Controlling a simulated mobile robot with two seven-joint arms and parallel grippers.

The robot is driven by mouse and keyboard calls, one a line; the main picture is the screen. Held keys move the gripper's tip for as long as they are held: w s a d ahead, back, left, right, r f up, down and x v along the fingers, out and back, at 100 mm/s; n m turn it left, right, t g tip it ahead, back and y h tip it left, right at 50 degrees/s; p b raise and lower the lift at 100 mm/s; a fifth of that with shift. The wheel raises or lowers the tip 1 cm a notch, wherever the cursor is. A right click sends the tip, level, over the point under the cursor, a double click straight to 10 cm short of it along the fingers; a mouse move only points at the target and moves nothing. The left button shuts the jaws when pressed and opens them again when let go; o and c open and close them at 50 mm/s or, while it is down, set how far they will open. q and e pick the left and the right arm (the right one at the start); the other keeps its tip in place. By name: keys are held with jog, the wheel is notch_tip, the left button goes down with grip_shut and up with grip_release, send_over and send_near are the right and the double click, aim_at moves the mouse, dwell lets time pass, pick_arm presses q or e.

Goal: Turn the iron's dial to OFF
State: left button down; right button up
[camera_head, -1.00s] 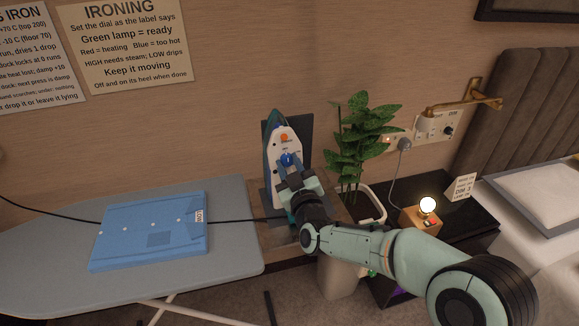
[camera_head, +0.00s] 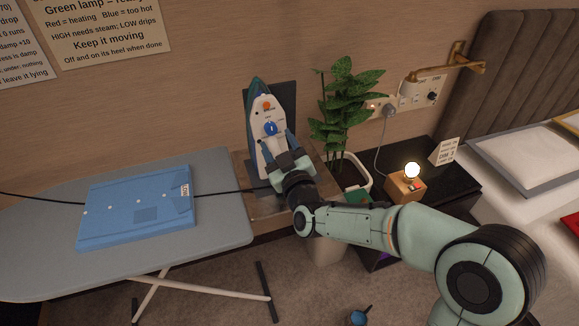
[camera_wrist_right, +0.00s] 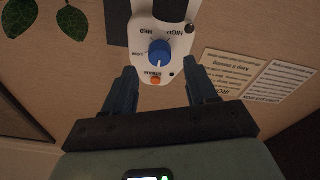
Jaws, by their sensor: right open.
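The iron (camera_head: 257,135) stands upright on its heel against a dark plate by the wall, white-faced with a blue-green edge. Its blue dial (camera_head: 270,128) sits on the face below an orange button (camera_head: 266,105). My right gripper (camera_head: 277,143) is open just below the dial, its fingers apart and empty. In the right wrist view the dial (camera_wrist_right: 159,53) lies beyond and between the open fingertips, not held. That view is upside down; labels HIGH, MED, LOW and STEAM show around the dial. A white mark shows on the dial; its exact setting is unclear. My left gripper is not in view.
A leafy plant (camera_head: 342,108) stands close right of the iron. An ironing board (camera_head: 215,225) with a folded blue cloth (camera_head: 135,208) is at left. A black cord runs from the cloth towards the iron. A lit lamp (camera_head: 411,171) stands on the dark bedside shelf at right.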

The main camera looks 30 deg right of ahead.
jog(key=v, duration=0.9)
jog(key=shift+s+b, duration=0.3)
jog(key=shift+b, duration=0.05)
